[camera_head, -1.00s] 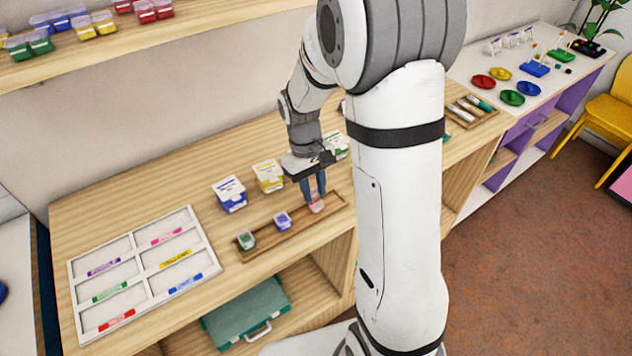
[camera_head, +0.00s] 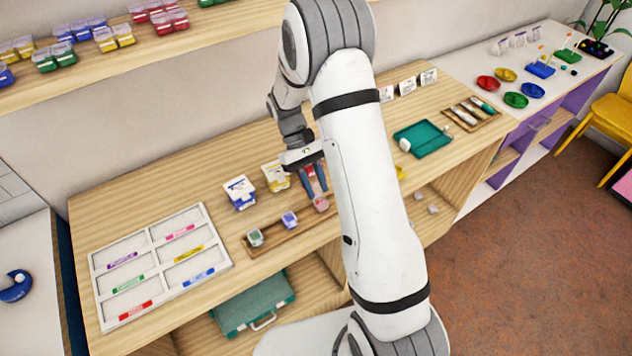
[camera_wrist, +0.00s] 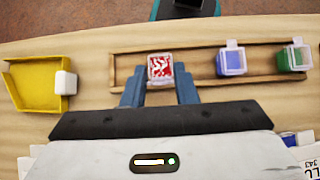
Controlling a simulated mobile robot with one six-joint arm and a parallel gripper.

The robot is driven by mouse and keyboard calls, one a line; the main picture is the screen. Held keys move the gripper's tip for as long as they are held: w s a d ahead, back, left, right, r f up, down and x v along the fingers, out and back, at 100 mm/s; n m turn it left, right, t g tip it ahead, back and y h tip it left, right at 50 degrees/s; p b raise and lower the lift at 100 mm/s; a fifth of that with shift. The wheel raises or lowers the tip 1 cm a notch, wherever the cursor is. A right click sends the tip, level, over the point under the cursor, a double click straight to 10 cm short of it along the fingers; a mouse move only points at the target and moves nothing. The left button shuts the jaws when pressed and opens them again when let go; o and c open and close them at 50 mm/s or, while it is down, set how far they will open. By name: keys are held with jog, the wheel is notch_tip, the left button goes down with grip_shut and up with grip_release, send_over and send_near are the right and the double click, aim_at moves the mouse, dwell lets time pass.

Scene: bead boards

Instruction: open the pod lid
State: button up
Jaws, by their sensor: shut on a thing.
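A small pod with a clear lid and red-and-white contents (camera_wrist: 160,71) is between my blue gripper fingers (camera_wrist: 160,78) in the wrist view. My gripper is shut on it, with one finger on each side. It also shows in the head view (camera_head: 321,204), partly covered by the fingers. Its lid looks closed; the catch is not clear. The pod is at the long wooden tray (camera_wrist: 195,50); I cannot tell whether it touches the tray floor. A purple-blue pod (camera_wrist: 231,62) and a green pod (camera_wrist: 294,58) stand in the tray to its right.
A yellow tray (camera_wrist: 30,88) with a white block (camera_wrist: 65,83) lies left of the wooden tray. Blue (camera_head: 239,193) and yellow (camera_head: 275,177) labelled boxes stand behind it. A white sorting frame (camera_head: 160,262) is at left, a teal tray (camera_head: 425,139) at right.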

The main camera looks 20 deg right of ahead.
jog(key=o, duration=1)
jog(key=b+v, duration=0.1)
jog(key=v, duration=0.7)
